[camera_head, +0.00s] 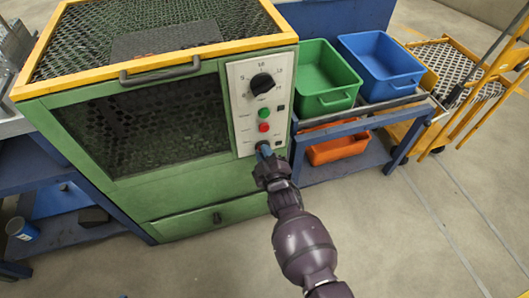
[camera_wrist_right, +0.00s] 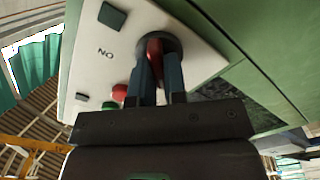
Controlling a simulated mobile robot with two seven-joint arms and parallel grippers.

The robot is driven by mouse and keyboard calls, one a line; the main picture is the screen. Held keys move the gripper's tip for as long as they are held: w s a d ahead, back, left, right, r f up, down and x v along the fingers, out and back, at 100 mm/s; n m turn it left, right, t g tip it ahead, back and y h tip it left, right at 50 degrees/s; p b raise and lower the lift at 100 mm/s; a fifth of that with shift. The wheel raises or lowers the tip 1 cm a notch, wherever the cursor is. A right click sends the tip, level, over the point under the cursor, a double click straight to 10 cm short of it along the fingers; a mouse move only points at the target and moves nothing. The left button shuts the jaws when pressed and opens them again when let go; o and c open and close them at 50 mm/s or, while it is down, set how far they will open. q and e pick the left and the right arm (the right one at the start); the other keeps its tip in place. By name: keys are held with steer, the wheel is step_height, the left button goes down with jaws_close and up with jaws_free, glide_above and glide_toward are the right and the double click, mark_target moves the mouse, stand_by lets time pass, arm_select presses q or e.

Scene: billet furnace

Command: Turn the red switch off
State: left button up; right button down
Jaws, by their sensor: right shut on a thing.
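The red switch (camera_wrist_right: 155,47) is a rotary knob with a red grip in a dark round collar, low on the furnace's pale control panel (camera_head: 244,82). My right gripper (camera_head: 264,150) reaches the lower part of this panel. In the right wrist view, its two blue-grey fingers (camera_wrist_right: 160,72) are shut on the red switch, one on each side. In the head view, the gripper hides the switch. My left gripper is in neither view.
A black dial (camera_head: 262,84), a green button (camera_head: 264,113) and a red button (camera_head: 264,127) sit above the switch. A green bin (camera_head: 324,78) and a blue bin (camera_head: 381,64) stand to the right. The floor in front is clear.

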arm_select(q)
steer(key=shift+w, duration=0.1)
arm_select(e)
steer(key=c, duration=1.2)
jaws_free()
steer(key=shift+o, duration=0.2)
arm_select(q)
steer(key=p, duration=0.2)
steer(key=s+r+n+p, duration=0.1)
steer(key=p, duration=0.1)
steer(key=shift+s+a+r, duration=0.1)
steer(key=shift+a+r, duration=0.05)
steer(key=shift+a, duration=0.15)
arm_select(e)
steer(key=v, duration=1)
steer(key=shift+s, duration=0.35)
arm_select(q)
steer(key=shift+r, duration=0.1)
arm_select(e)
steer(key=shift+d, duration=0.1)
